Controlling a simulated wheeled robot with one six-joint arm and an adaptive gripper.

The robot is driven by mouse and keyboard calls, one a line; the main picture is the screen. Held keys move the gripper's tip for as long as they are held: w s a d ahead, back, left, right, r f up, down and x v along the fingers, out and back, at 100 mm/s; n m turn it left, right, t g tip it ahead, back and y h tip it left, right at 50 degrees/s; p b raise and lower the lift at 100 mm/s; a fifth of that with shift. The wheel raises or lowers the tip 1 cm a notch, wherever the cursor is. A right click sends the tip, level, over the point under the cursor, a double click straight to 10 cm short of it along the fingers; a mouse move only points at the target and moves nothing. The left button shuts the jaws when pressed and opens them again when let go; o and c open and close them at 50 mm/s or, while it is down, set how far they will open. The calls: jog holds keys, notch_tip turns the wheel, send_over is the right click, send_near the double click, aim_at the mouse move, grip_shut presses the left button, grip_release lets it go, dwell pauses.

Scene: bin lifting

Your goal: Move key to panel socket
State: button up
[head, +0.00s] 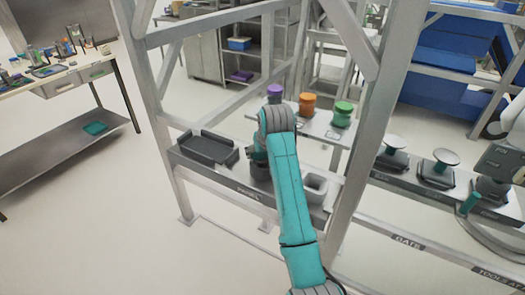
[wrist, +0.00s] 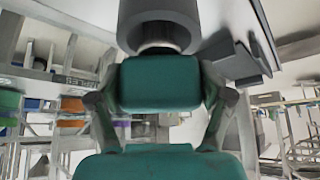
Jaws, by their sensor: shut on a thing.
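In the head view my teal arm reaches to the shelf of a grey frame. My gripper (head: 258,152) is low over the middle of that shelf, mostly hidden behind the arm. In the wrist view my gripper (wrist: 160,105) has its grey fingers closed on both sides of a teal block, which I take to be the key (wrist: 160,82). A dark grey round part (wrist: 160,25) is directly beyond the block; I cannot tell whether it belongs to the key or to the socket. In the head view, the key is hidden, and I cannot make out the panel socket with certainty.
A dark grey tray (head: 207,149) is left of my gripper, and a pale open square holder (head: 315,187) is right. Frame posts (head: 352,130) stand close by. Another shelf at right holds round-topped items (head: 440,165).

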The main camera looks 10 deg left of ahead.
dwell(0.3)
jog(key=o, duration=1.4)
jog(key=shift+r, duration=4.5)
